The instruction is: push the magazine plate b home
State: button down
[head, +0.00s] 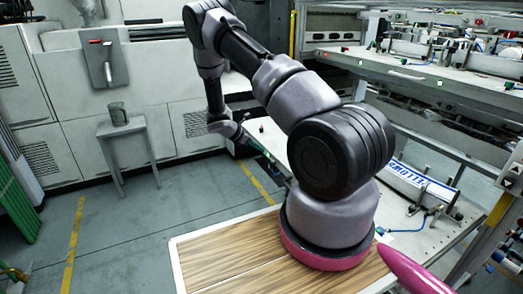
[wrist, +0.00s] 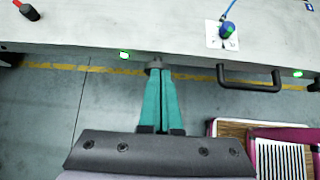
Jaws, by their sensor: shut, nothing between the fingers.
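My gripper's two teal fingers (wrist: 158,72) lie together, shut and empty, in the wrist view. Their tips are at the front edge of a pale grey slab (wrist: 170,22), beside a small round grey knob (wrist: 155,63); I cannot tell whether they touch. A black bar handle (wrist: 249,84) is on that edge, right of the fingers. I cannot tell which part is magazine plate b. In the head view my gripper (head: 262,153) is left of the arm's base, by the grey bench (head: 262,128), partly hidden by my arm.
Green lights (wrist: 125,54) dot the slab's edge. A blue cable plug (wrist: 227,29) and a red-tipped black knob (wrist: 26,9) stand on top. A blue-lettered unit (head: 418,182) sits on the bench at right. A stool with a cup (head: 118,113) stands at left; the floor between is clear.

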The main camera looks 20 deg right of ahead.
aim_at(276, 158)
jog(key=x, duration=0.8)
jog(key=shift+d, duration=0.1)
